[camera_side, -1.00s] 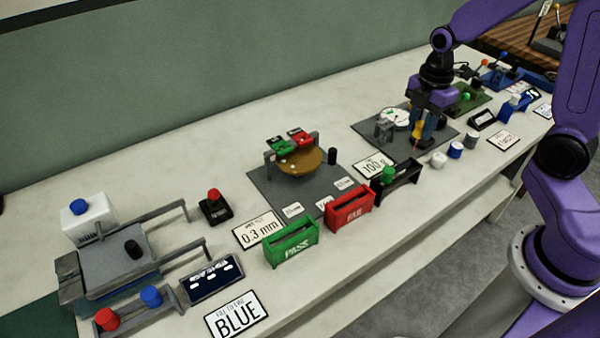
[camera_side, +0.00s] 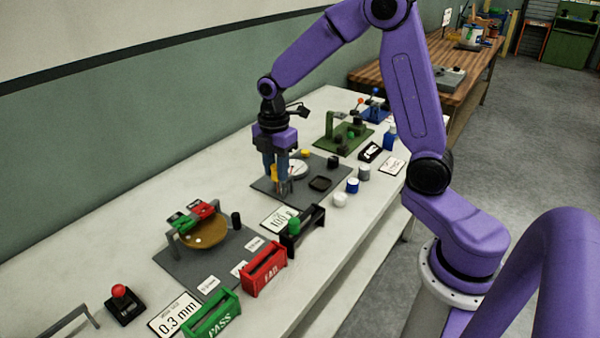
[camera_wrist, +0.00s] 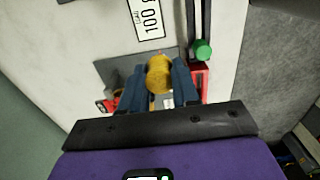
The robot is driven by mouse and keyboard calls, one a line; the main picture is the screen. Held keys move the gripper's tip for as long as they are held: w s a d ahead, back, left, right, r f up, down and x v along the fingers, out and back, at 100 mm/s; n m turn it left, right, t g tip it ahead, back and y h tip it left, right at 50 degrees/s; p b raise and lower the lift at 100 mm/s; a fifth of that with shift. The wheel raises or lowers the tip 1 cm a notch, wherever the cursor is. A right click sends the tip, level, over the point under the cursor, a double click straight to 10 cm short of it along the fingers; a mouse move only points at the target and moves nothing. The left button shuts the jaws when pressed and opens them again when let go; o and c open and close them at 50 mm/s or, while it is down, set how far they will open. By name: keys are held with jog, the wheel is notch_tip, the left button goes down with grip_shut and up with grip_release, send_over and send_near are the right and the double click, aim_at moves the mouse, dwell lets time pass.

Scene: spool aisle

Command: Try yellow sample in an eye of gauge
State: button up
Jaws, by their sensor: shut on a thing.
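My gripper (camera_side: 277,188) hangs over the grey mat of the 100 g station, its fingers pointing down. In the wrist view its two blue fingers (camera_wrist: 160,82) are shut on the yellow sample (camera_wrist: 159,72). A yellow patch of the sample (camera_side: 274,173) shows beside the fingers in the side view. The gauge appears to be the grey stand with green (camera_side: 185,220) and red (camera_side: 203,209) plates above a round bronze table (camera_side: 203,236). It is to the left of my gripper and apart from it. Its eyes are too small to make out.
A white dial (camera_side: 298,170) stands just right of my gripper. Toward the front are a black rack (camera_side: 310,228) with a green knob (camera_side: 294,226), a red FAIL bin (camera_side: 265,270) and a green PASS bin (camera_side: 212,316). Small pots (camera_side: 352,186) stand at right.

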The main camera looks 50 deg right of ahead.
jog(key=w+a+f, duration=0.1)
jog(key=w+a, duration=0.6)
jog(key=a, duration=0.2)
jog(key=w+a+f, duration=0.1)
jog(key=w+a, duration=0.5)
jog(key=a, duration=0.4)
jog(key=shift+w+a+f, duration=0.2)
jog(key=shift+w, duration=0.15)
jog(key=shift+f, duration=0.15)
jog(key=shift+f, duration=2.45)
notch_tip(320, 180, up, 7)
dwell(0.3)
jog(key=shift+d, duration=0.1)
